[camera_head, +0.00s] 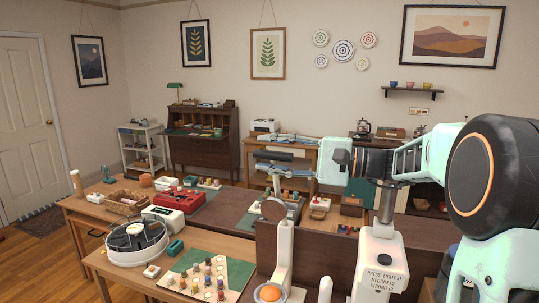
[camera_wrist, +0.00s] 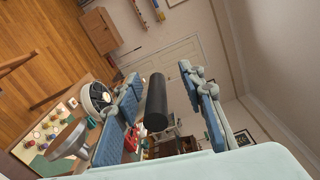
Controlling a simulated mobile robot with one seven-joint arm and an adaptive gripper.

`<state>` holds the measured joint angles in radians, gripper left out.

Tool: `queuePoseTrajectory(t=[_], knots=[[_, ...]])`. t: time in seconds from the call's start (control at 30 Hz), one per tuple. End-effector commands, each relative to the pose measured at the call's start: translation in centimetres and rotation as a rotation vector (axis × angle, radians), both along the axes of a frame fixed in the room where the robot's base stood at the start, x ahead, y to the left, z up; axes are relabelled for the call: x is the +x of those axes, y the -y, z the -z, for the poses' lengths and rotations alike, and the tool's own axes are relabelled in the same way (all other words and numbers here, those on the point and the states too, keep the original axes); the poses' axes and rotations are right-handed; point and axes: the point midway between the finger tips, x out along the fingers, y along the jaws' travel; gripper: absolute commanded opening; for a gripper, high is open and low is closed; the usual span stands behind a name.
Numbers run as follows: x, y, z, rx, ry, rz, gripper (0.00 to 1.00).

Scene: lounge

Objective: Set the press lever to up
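The press has a white labelled body (camera_head: 383,268) at the front right of the head view, with a grey post rising from it. The black cylindrical lever grip (camera_head: 273,156) lies roughly level at the left of my gripper in the head view. In the wrist view the black grip (camera_wrist: 156,103) lies between my gripper's two blue-padded fingers (camera_wrist: 163,103), with a gap on both sides. My gripper (camera_head: 275,157) is open and comes in from the right. My gripper and wrist hide the lever's joint to the press.
A white stand with a round disc (camera_head: 274,208) and an orange ball (camera_head: 270,292) stand left of the press body. A board of coloured pegs (camera_head: 208,275) and a round dial device (camera_head: 136,240) occupy the left table. Wall pictures and furniture are far behind.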

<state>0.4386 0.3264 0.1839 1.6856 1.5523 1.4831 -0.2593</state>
Motion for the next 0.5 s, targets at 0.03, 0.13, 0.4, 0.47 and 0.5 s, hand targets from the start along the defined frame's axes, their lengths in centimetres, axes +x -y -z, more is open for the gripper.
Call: queuePoseTrajectory(t=[0.03, 0.13, 0.4, 0.47, 0.5], knots=[[0.7, 0.8, 0.2, -0.003, 0.001, 0.029, 0.34], [0.7, 1.0, 0.2, -0.003, 0.000, 0.030, 0.34], [-0.8, 4.6, 0.1, -0.004, 0.004, 0.032, 0.34], [-1.4, 5.8, 0.0, -0.003, 0.005, 0.031, 0.34], [-1.8, 6.6, 0.0, -0.004, 0.005, 0.029, 0.34]])
